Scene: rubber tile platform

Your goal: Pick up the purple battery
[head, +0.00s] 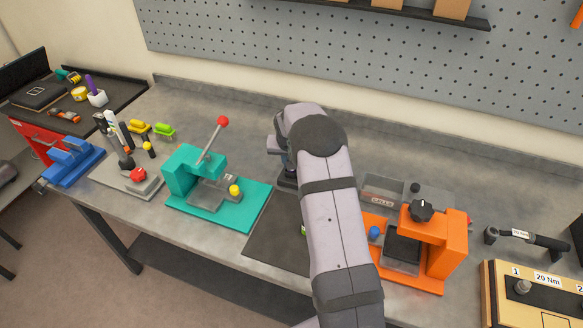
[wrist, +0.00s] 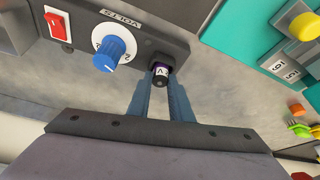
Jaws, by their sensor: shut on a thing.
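The battery is at the edge of a dark device (wrist: 170,35) marked VOLTS, beside a dark round fitting. I cannot tell whether it sits in that fitting or is clear of it. In the head view my arm hides the battery and the gripper's fingertips.
The device has a blue knob (wrist: 112,48) and a red switch (wrist: 58,25). A teal press (head: 235,210) stands left of my arm, an orange press (head: 440,245) and a grey bin (head: 382,192) right. A dark mat (head: 265,245) lies partly under my arm.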

